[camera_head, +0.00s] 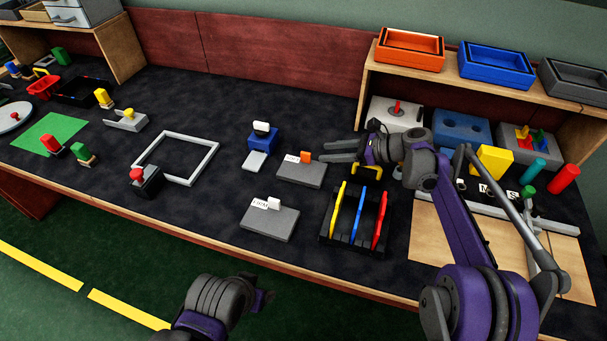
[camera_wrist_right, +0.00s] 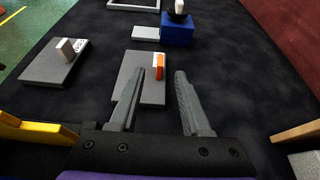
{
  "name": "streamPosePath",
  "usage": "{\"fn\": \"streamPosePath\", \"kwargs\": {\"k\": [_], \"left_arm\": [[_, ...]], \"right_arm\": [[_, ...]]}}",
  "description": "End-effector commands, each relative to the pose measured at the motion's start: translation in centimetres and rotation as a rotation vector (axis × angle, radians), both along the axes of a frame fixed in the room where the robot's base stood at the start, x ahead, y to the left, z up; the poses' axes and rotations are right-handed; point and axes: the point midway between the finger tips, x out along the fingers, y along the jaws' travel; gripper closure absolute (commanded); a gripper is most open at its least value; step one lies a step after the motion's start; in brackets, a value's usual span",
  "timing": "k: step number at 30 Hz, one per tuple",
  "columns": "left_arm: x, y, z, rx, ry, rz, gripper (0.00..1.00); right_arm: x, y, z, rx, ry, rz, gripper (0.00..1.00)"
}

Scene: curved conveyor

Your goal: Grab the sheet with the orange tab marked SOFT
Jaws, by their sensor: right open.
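A flat grey sheet (camera_head: 302,174) with an upright orange tab (camera_head: 306,157) and a small white label lies on the dark bench; the lettering is too small to read. My right gripper (camera_head: 324,152) is open and empty, just right of the orange tab. In the right wrist view, the grey sheet (camera_wrist_right: 128,72) lies ahead, and its orange tab (camera_wrist_right: 159,68) shows between the fingertips, apart from both. A second grey sheet (camera_head: 270,223) with a white tab (camera_head: 274,203) lies nearer the front edge. My left gripper (camera_head: 262,296) is at the bottom, its fingers unclear.
A black rack (camera_head: 343,242) with yellow, blue and red upright plates stands right of the sheets. A blue block (camera_head: 262,140) with a black-and-white top stands behind. A white square frame (camera_head: 207,168) lies left. The bench between is clear.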

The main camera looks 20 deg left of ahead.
Motion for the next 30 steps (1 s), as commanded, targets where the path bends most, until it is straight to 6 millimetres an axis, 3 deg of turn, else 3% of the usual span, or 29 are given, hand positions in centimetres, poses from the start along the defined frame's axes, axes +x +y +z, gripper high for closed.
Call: {"fn": "streamPosePath", "kwargs": {"k": [12,19,25,30], "left_arm": [[0.1,0.0,-0.9,0.0,0.003,0.0,0.32],[0.1,0.0,-1.2,0.0,0.004,0.0,0.32],[0.1,0.0,-1.7,0.0,0.006,0.0,0.32],[0.1,0.0,-1.8,0.0,0.006,0.0,0.32]], "right_arm": [[0.4,4.8,-2.1,0.009,0.012,-0.001,0.53],[0.4,6.5,-2.8,0.008,0.01,-0.001,0.53],[0.6,9.4,-4.0,0.007,0.01,0.0,0.53],[0.6,10.1,-4.3,0.007,0.01,-0.003,0.53]]}}
